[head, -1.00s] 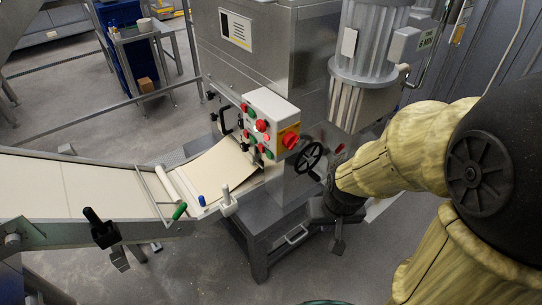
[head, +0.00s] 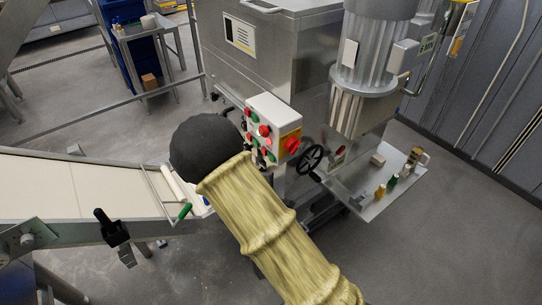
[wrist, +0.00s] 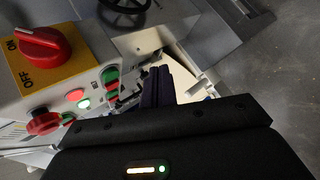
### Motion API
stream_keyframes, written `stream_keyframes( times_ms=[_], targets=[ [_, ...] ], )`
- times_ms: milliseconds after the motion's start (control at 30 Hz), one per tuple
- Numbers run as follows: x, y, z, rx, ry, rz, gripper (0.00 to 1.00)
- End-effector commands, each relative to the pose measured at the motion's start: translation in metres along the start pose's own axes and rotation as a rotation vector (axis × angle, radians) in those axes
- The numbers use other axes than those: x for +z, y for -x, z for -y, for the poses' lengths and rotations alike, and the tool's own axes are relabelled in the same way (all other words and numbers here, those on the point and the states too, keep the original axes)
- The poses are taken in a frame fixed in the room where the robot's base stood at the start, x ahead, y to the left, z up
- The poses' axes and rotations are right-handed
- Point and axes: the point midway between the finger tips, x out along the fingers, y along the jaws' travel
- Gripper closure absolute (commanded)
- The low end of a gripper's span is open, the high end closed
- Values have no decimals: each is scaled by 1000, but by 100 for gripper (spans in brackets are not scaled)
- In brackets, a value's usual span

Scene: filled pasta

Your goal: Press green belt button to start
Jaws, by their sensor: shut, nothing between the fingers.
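The control box (head: 273,118) on the steel machine carries several red and green buttons and a red rotary switch on a yellow plate. It also shows in the wrist view, with the red switch (wrist: 38,47) at top left. I cannot read which is the belt button. My gripper (wrist: 156,72) is shut and empty, its dark fingers just right of the buttons. Contact is not visible. In the head view my arm hides the gripper and part of the panel's lower left.
The pale conveyor belt (head: 75,188) runs in from the left, its end partly behind my arm. A black handwheel (head: 310,158) is right of the box. A steel shelf (head: 366,205) with small bottles stands at right. Floor is clear at far right.

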Motion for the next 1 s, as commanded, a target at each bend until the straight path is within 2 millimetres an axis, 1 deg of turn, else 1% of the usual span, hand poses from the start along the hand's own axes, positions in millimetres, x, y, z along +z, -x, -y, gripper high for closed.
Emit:
stream_keyframes(
  times_ms=[33, 100, 200, 300, 400, 500, 733, 867, 1000],
  targets=[
    [-14, -1, -2, 67, 121, 11, 100],
    [-29, -3, -6, 170, 283, 36, 100],
    [-52, 1, -14, 321, 507, 84, 100],
    [-73, 10, -19, 453, 685, 135, 100],
    [-86, 17, -23, 538, 794, 175, 100],
    [-91, 20, -24, 573, 835, 194, 100],
    [-91, 20, -24, 573, 837, 195, 100],
    [-90, 19, -25, 571, 836, 195, 100],
    [-85, 15, -28, 570, 837, 196, 100]
  ],
)
